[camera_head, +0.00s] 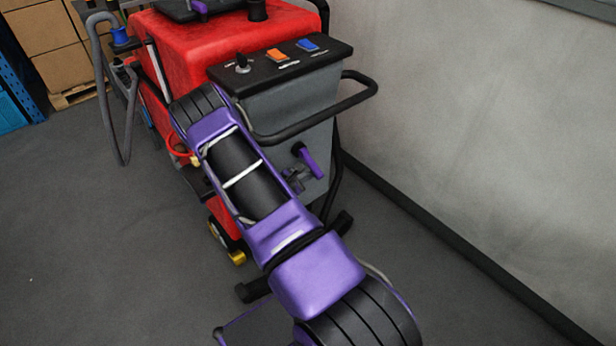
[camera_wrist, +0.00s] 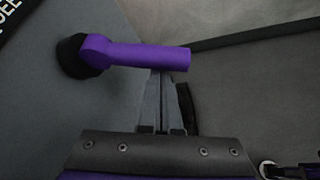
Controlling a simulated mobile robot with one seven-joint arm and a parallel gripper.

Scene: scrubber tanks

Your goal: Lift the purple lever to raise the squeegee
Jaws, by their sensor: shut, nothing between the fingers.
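The purple lever (camera_head: 311,161) sticks out from the grey rear panel of the red scrubber, below its handlebar. In the wrist view the lever (camera_wrist: 140,55) runs sideways from a round black pivot (camera_wrist: 76,56) at its left end. My gripper (camera_wrist: 155,100) is shut and empty. Its fingers reach up to the lever's free right half, and the lever covers their tips. I cannot tell whether they touch it. In the head view my gripper (camera_head: 293,178) is small and partly hidden by my arm. The squeegee is not clearly visible; my arm covers much of the lower machine.
A black handlebar (camera_head: 352,103) juts from the panel above the lever. A black control top (camera_head: 280,62) has an orange and a blue switch. A grey wall (camera_head: 490,120) stands close on the right. Open floor (camera_head: 90,240) lies to the left.

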